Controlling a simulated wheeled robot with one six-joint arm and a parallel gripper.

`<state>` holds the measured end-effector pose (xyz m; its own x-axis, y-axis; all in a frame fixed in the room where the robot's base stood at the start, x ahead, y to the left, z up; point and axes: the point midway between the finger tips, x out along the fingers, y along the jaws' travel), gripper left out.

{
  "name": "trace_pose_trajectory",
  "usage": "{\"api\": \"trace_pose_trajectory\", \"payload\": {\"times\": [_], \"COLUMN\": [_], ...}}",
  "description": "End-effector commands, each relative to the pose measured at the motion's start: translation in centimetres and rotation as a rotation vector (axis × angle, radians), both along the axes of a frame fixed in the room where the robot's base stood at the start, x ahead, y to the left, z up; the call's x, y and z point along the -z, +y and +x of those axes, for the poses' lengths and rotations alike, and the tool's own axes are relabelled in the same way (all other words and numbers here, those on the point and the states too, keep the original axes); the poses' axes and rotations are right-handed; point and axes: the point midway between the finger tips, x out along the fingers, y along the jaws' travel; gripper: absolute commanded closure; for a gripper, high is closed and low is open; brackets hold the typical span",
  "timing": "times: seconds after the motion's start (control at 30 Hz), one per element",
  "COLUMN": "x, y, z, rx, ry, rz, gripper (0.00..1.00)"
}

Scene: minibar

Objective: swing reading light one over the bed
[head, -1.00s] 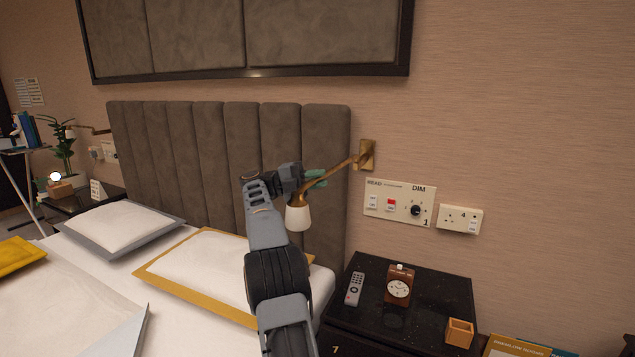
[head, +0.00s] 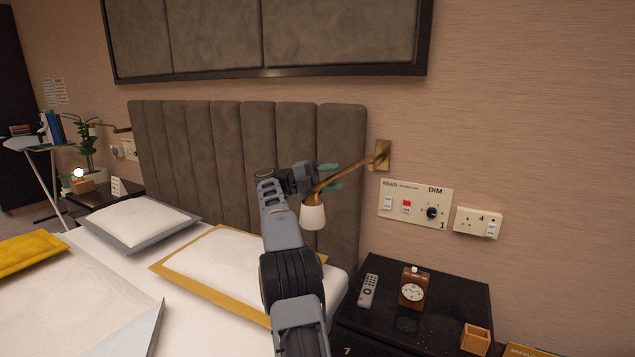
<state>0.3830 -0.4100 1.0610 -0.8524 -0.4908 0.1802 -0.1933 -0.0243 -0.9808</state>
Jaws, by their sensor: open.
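The reading light's brass arm (head: 348,175) reaches left and forward from a brass wall plate (head: 383,154) right of the headboard. Its white shade (head: 313,216) hangs at the arm's outer end, in front of the headboard and near the bed's right edge. The panel below the plate is marked 1. My gripper (head: 330,176) is open, with its greenish fingertips on either side of the brass arm in the picture. I cannot tell whether they touch it. My own wrist hides part of the lamp's outer end. The bed (head: 85,283) lies below and left.
A black bedside table (head: 450,290) holds a remote (head: 369,290), a clock (head: 413,288) and a small wooden box (head: 475,338). A switch panel (head: 415,204) and a socket (head: 478,223) are on the wall. The grey headboard (head: 215,150) stands close behind my gripper.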

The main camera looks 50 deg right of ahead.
Motion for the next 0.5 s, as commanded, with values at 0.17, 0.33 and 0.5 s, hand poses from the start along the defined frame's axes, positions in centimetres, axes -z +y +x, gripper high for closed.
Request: {"api": "trace_pose_trajectory", "payload": {"times": [0.17,0.33,0.5], "x": [1.0,0.7,1.0], "y": [0.6,1.4,2.4], "z": [1.2,2.5,4.1], "rx": [-0.004,-0.003,-0.001], "ry": [-0.001,0.0,0.0], "rz": [-0.002,0.0,-0.001], "gripper": [0.59,0.59,0.59]}}
